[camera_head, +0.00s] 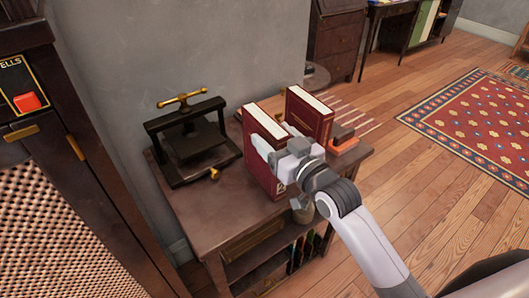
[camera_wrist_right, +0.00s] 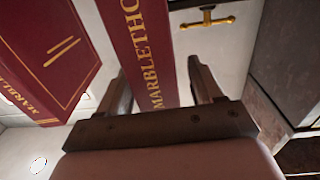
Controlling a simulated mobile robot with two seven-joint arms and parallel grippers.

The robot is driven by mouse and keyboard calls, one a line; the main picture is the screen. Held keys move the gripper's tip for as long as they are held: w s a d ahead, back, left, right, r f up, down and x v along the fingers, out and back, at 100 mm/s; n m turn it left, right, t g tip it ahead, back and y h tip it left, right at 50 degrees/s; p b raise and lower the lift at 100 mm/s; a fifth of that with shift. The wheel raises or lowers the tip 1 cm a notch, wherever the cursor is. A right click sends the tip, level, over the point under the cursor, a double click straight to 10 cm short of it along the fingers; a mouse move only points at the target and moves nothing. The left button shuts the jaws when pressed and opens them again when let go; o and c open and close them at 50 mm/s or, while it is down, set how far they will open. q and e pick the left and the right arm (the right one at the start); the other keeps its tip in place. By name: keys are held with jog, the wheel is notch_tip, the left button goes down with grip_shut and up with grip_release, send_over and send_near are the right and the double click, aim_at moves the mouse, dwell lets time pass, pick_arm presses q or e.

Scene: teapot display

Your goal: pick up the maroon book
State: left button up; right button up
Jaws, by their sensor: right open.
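Two maroon books with cream page edges stand upright on a small dark wooden table (camera_head: 215,212) in the head view. The nearer maroon book (camera_head: 262,170) has my right gripper (camera_head: 272,142) at its spine. In the wrist view its gold-lettered spine (camera_wrist_right: 143,45) shows between the two fingers of the right gripper (camera_wrist_right: 158,80). The fingers are open, one to each side of the spine; contact cannot be told. The second maroon book (camera_head: 309,116) stands just behind to the right, and its cover shows at the left of the wrist view (camera_wrist_right: 45,50). My left gripper is out of view.
A dark book press (camera_head: 190,140) with a brass handle stands left of the books. Orange items (camera_head: 342,134) lie to the right. A dark cabinet (camera_head: 70,130) stands at the left, and a grey wall (camera_head: 190,45) is behind. The table's front left is bare.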

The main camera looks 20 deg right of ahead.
grip_shut()
dwell(1.2)
jog(key=shift+r, duration=0.15)
